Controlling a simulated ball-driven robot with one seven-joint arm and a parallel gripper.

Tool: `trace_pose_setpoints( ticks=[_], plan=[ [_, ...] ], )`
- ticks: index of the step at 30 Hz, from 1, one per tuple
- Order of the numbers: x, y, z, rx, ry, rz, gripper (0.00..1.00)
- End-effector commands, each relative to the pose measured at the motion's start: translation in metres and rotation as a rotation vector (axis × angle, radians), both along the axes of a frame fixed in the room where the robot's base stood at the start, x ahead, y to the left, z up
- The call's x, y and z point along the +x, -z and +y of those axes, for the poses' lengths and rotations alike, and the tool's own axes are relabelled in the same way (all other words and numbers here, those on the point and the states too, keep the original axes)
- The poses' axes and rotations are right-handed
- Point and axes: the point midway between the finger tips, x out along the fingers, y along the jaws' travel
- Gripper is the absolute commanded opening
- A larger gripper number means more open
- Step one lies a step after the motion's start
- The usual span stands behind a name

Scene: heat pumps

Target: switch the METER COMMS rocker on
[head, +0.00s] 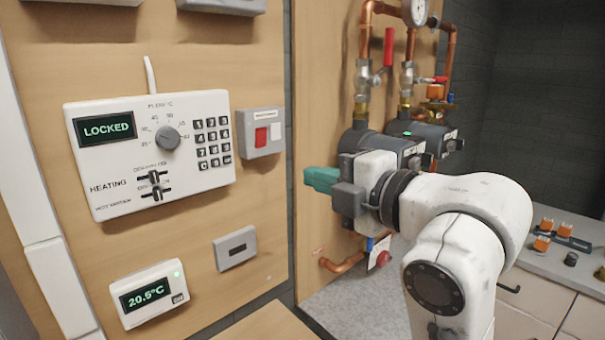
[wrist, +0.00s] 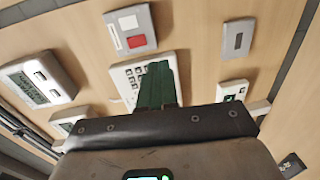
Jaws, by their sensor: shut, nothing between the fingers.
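A grey switch box (head: 260,133) is mounted on the wooden panel, right of the heating controller. It has a red part (head: 261,137) beside a pale part, and a small label too fine to read, so I cannot confirm it is METER COMMS. The same box shows at the top of the wrist view (wrist: 130,28). My gripper (head: 320,179) has teal fingers, shut and empty, to the right of and below the box in the head view. In the wrist view the fingers (wrist: 157,88) overlap the controller's keypad in the picture; no contact is visible.
The white heating controller (head: 150,152) reads LOCKED. Below are a thermostat (head: 148,293) reading 20.5°C and a grey plate with a dark slot (head: 235,247). Copper pipes with a red-handled valve (head: 388,47) and pumps stand behind my arm. A counter (head: 570,258) is at right.

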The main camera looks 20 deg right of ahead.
Motion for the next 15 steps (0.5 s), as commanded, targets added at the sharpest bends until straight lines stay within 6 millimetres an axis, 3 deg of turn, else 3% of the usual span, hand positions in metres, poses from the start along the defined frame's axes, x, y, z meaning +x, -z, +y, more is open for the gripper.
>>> trace_pose_setpoints(
  ticks=[6,15],
  plan=[
    [-0.019,0.003,-0.006,-0.001,0.000,0.000,0.00],
    [-0.021,0.003,-0.007,0.000,0.000,0.000,0.00]
  ],
)
